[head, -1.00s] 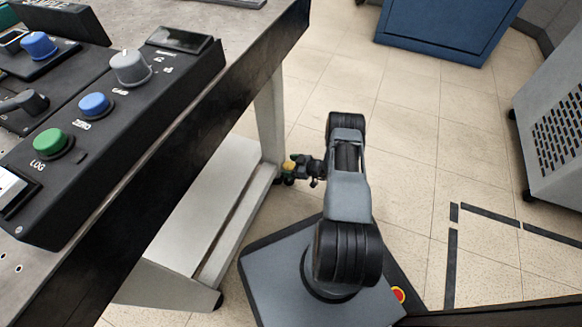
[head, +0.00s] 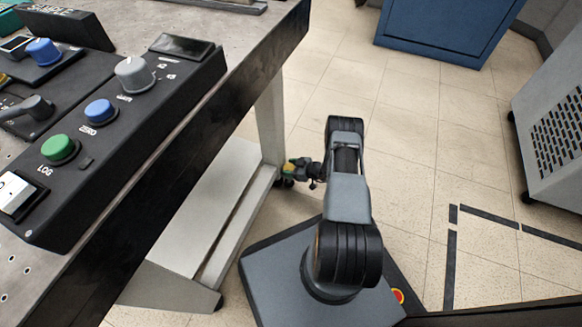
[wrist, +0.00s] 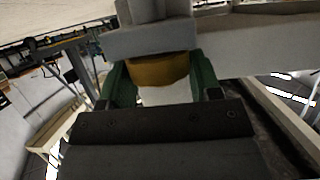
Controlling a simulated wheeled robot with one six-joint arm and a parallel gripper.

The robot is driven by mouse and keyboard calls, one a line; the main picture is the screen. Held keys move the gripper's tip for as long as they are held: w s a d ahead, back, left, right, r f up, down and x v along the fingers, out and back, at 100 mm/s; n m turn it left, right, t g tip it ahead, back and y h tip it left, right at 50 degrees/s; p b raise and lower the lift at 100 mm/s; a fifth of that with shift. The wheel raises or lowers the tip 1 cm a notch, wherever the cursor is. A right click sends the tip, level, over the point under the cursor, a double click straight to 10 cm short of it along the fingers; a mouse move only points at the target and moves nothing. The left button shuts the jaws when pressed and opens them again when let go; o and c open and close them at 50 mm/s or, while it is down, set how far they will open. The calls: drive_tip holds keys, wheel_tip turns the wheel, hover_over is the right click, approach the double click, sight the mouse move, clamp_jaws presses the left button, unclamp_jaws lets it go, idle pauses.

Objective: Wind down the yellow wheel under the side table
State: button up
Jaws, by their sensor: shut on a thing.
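The yellow wheel (wrist: 158,70) shows in the wrist view as a dull yellow band below a grey block, between the green fingers of my gripper (wrist: 160,84). The fingers are shut on its two sides. In the head view a small patch of the yellow wheel (head: 290,168) shows beside the foot of the side table's leg, at my gripper (head: 292,170). The side table (head: 262,75) stands at the left, its leg coming down near the wheel. The rest of the wheel is hidden by the fingers and the grey parts above it.
A control box (head: 130,120) with knobs and buttons sits on the table top. A blue cabinet (head: 440,30) stands at the back, and a grey vented unit (head: 555,130) at the right. Tiled floor lies clear between them, with black tape marks (head: 490,217).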

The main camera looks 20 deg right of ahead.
drive_tip(key=shift+r+p, duration=0.45)
drive_tip(key=shift+p, duration=0.45)
drive_tip(key=m+h+p, duration=0.1)
drive_tip(key=p, duration=0.2)
drive_tip(key=shift+t, duration=0.3)
drive_tip(key=shift+f+h+p, duration=0.2)
drive_tip(key=shift+h+p, duration=0.1)
drive_tip(key=shift+p, duration=0.5)
drive_tip(key=shift+d+f, duration=0.1)
drive_tip(key=shift+f, duration=0.1)
drive_tip(key=shift+m, duration=0.3)
drive_tip(key=o, duration=0.7)
drive_tip(key=shift+o, duration=1.2)
drive_tip(key=shift+s, duration=0.1)
